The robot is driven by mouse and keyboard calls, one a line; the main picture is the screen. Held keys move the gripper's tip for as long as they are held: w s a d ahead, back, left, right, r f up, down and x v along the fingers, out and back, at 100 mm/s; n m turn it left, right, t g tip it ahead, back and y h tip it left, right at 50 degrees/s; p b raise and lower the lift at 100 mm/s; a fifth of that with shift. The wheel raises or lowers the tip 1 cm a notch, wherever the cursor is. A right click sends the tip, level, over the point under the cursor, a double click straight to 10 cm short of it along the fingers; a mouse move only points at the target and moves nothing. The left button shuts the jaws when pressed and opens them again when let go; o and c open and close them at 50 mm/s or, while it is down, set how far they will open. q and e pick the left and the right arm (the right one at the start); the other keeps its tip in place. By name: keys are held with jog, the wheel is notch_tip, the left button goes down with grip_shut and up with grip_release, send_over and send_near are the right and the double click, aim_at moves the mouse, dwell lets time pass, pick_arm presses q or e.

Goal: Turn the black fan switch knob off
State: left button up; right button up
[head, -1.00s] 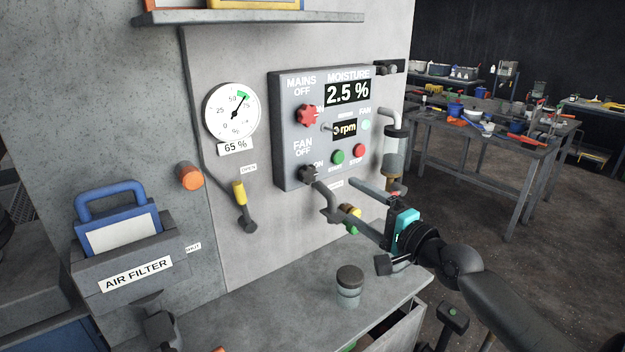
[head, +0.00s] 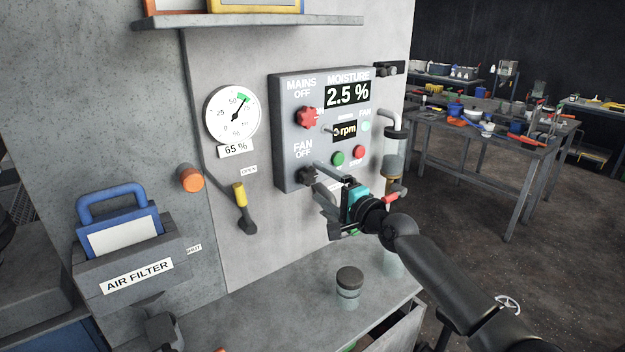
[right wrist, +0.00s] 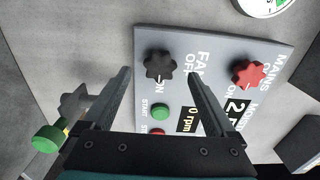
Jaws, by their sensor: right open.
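The black fan switch knob (head: 306,177) is at the lower left of the grey control panel, under the FAN OFF label. It is star-shaped in the right wrist view (right wrist: 160,66), and a small white mark shows on its side towards ON. My right gripper (head: 319,181) is open in front of the panel's lower left, with its fingers pointing at the knob. In the right wrist view its fingers (right wrist: 161,75) lie either side of the knob, which appears beyond the tips. Contact cannot be told. My left gripper is not in view.
The red mains knob (head: 307,117) sits above the fan knob. The green button (head: 338,158) and red button (head: 359,152) are close to the right gripper. A jar (head: 348,288) stands on the bench below.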

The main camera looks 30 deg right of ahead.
aim_at(311, 178)
jog(key=shift+w+a+b, duration=0.15)
jog(key=shift+w+b, duration=0.15)
jog(key=shift+w, duration=1.6)
jog(key=c, duration=1.4)
jog(key=shift+o, duration=0.2)
